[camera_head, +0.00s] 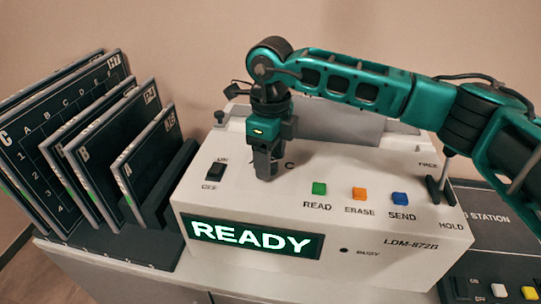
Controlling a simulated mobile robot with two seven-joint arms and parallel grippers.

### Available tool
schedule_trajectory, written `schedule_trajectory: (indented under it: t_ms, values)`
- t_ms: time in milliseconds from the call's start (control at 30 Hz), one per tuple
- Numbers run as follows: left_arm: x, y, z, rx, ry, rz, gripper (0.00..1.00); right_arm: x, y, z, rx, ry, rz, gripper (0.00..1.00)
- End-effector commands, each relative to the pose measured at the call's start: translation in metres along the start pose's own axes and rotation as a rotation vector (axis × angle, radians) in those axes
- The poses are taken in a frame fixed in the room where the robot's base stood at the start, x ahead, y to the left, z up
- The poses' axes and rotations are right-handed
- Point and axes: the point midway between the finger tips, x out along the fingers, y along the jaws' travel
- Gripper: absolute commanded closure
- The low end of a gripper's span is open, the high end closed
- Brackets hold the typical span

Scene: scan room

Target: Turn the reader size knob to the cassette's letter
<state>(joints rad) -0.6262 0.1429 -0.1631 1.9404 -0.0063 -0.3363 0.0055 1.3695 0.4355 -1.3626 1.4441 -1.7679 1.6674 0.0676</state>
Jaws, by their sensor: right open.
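The white reader (425,262) stands in the middle, with a green READY display (252,240) on its front. My right gripper (267,168) points down at the left part of its sloping top, and its jaws are open. The size knob is not clearly visible; the gripper covers the area where a letter C (289,164) shows just to its right. I cannot tell whether the jaws touch the knob. Dark cassettes stand in a rack at the left: one marked C (50,145), one marked B (103,178) and one marked A (150,163). My left gripper is out of view.
An ON/OFF rocker switch (215,173) is left of the gripper. Green READ (319,188), orange ERASE (359,194) and blue SEND (400,199) buttons lie to its right, then a FREE/HOLD lever (441,190). A dark station panel (485,250) is at the right.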

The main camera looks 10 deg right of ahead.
Motion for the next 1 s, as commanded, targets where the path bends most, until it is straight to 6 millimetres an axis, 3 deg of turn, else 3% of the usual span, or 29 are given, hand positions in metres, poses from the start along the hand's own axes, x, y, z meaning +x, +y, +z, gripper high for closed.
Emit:
schedule_trajectory:
  t_ms: [300, 867, 1000]
  values:
    - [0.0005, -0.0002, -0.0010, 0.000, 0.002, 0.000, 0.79, 0.0028, -0.0001, 0.0001, 0.000, -0.001, 0.000, 0.39]
    - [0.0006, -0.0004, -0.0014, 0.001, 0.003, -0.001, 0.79, 0.0023, 0.0000, 0.0002, 0.000, -0.001, 0.000, 0.92]
    - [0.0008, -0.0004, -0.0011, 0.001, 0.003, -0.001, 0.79, 0.0023, -0.0001, 0.0002, -0.003, -0.001, 0.000, 0.95]
